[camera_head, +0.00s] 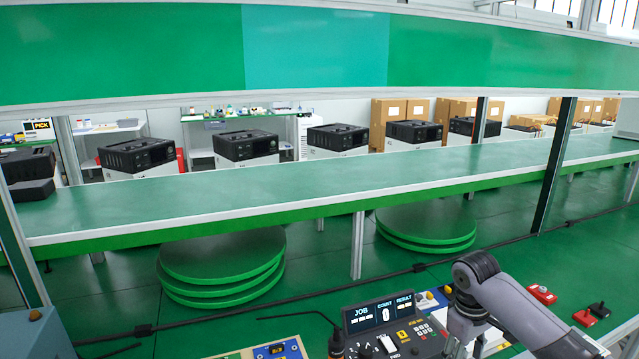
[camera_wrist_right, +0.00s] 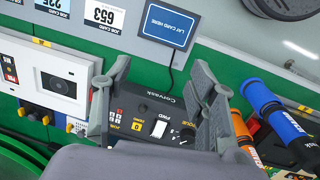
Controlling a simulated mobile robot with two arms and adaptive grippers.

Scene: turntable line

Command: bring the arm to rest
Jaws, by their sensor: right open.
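My right arm (camera_head: 520,305) comes in at the lower right of the head view, grey and bent, with its lower end running out at the bottom edge. My right gripper (camera_wrist_right: 159,75) shows in the right wrist view with its two grey fingers spread wide apart and nothing between them. Behind the fingers is a dark control box (camera_wrist_right: 150,118) with a knob, a white switch and a yellow display; I cannot tell how far it is from the fingertips. My left gripper is not in view.
A console (camera_head: 388,318) reading JOB, COUNT and RESULT stands beside my arm. Red devices (camera_head: 541,294) lie to its right. The long green conveyor (camera_head: 300,190) crosses behind. In the wrist view, a blue-handled tool (camera_wrist_right: 268,105) lies right of the fingers and a white device (camera_wrist_right: 62,80) left.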

